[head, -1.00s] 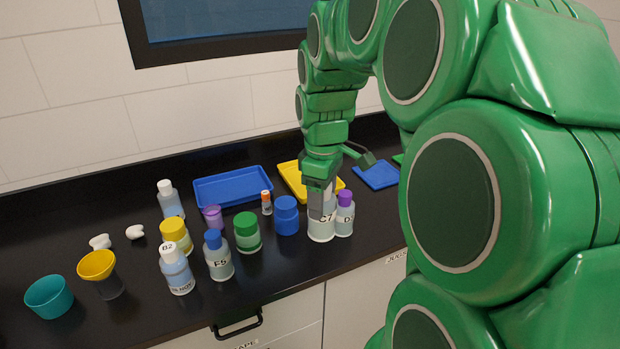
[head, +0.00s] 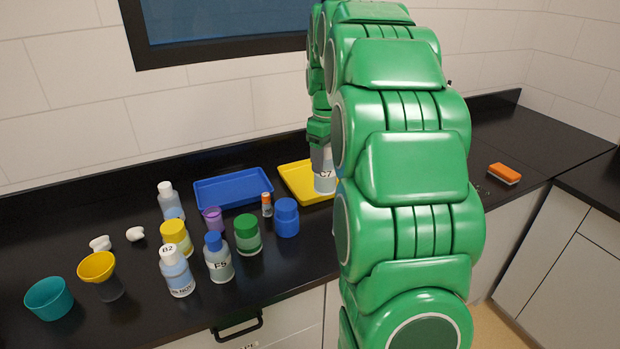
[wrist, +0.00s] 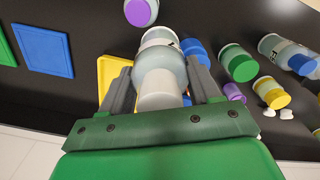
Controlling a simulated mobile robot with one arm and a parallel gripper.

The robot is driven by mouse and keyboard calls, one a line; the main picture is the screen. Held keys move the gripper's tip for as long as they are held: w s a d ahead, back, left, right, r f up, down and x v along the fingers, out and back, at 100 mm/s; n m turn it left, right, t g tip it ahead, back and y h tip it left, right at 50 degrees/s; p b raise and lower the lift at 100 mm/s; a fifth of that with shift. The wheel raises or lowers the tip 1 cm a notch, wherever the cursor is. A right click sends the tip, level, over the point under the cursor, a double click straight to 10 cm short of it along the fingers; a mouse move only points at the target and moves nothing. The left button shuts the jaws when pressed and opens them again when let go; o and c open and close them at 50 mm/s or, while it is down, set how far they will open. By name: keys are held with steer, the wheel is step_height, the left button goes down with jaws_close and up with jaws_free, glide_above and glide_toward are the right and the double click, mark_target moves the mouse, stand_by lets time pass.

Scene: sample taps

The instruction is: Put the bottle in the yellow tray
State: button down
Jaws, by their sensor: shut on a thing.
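The bottle marked C7 (head: 325,180) is upright in my gripper (head: 320,157). In the wrist view my gripper (wrist: 163,82) has one finger on each side of the bottle (wrist: 160,62), with its pale cap toward me. The yellow tray (head: 292,178) lies flat near the wall. In the head view the bottle overlaps the tray's right part; whether it is above the tray or touching it I cannot tell. In the wrist view the tray (wrist: 103,76) shows left of the bottle, partly behind a finger. My arm hides the tray's right end.
A blue tray (head: 232,205) lies left of the yellow one. A blue jar (head: 286,217), a green-capped jar (head: 247,236) and several other bottles stand in front. A purple-capped bottle (wrist: 139,12) and a small blue tray (wrist: 42,48) show in the wrist view.

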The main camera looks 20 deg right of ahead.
steer(key=w+d+f, duration=0.3)
steer(key=w+f, duration=0.2)
steer(key=w, duration=0.3)
steer(key=w+d+f, duration=0.3)
steer(key=w+f, duration=0.2)
steer(key=w, duration=0.3)
steer(key=shift+d, duration=0.15)
stand_by(0.4)
steer(key=shift+w+f, duration=0.1)
steer(key=shift+f, duration=0.05)
steer(key=shift+w+f, duration=0.15)
steer(key=shift+f, duration=1.6)
steer(key=shift+f, duration=0.1)
steer(key=shift+c, duration=1.1)
jaws_free()
